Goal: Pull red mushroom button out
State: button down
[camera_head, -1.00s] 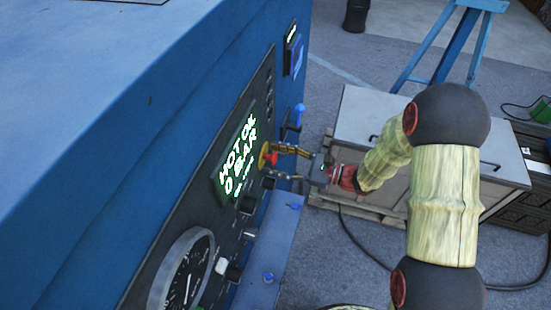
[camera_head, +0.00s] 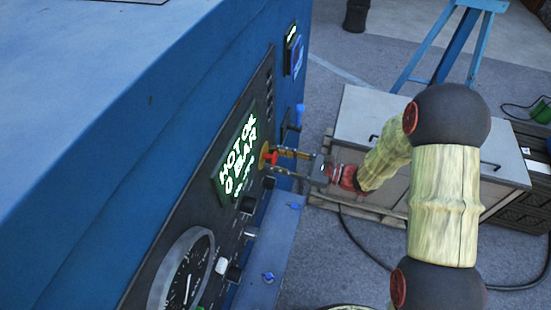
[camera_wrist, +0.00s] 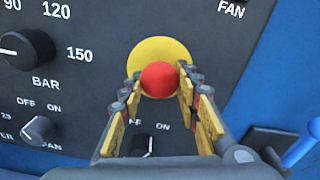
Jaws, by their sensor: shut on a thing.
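The red mushroom button (camera_wrist: 160,79) sits on a round yellow plate (camera_wrist: 160,50) on the dark control panel. It also shows in the head view as a small red spot (camera_head: 270,158). My gripper (camera_wrist: 160,84) reaches straight at the panel, with one finger on each side of the button, and is shut on it. In the head view my gripper (camera_head: 275,162) comes at the panel from the right. The fingers hide parts of the button's sides. How far the button stands out from its plate I cannot tell.
A black knob (camera_wrist: 28,49) marked BAR is left of the button, and a smaller knob (camera_wrist: 38,130) sits below it. A blue lever (camera_wrist: 302,148) is at the lower right. A lit display (camera_head: 237,159) and a gauge (camera_head: 183,275) are on the same panel.

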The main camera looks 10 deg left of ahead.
jog(key=shift+d, duration=0.7)
jog(key=c, duration=1.7)
grip_release()
jog(key=shift+c, duration=0.2)
jog(key=shift+o, duration=1.2)
jog(key=shift+d, duration=0.2)
jog(key=shift+o, duration=1.2)
jog(key=shift+a, duration=0.1)
